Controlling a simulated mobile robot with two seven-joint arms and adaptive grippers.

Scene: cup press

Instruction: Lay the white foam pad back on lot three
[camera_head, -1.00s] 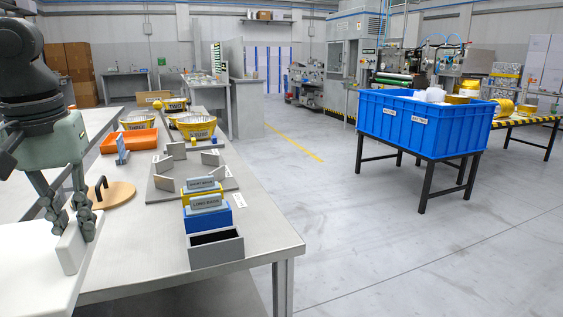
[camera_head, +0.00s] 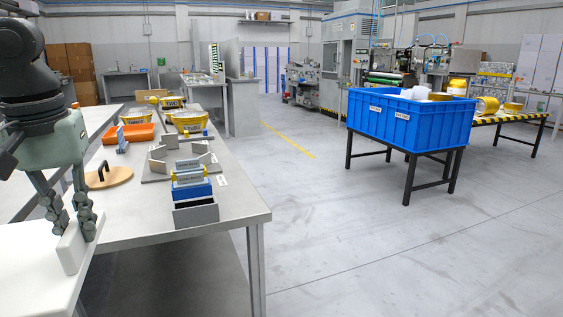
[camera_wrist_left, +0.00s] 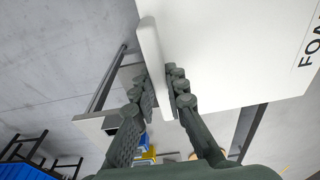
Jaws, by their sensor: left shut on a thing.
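My left gripper (camera_head: 75,228) is shut on the upright white grip of the white foam pad (camera_head: 30,262), at the lower left of the head view. The pad is a broad flat white slab, held off the table. In the left wrist view the fingers (camera_wrist_left: 163,92) clasp the grip from both sides, and the pad (camera_wrist_left: 225,50) shows black lettering starting "FOA", cut off by the picture edge. My right gripper is not in view.
On the table are a round wooden lid (camera_head: 107,176), an orange tray (camera_head: 137,133), grey upright plates (camera_head: 157,160), and a grey open box (camera_head: 196,212) by blue and yellow blocks. A blue crate (camera_head: 408,125) stands on a black frame at right. The floor between is clear.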

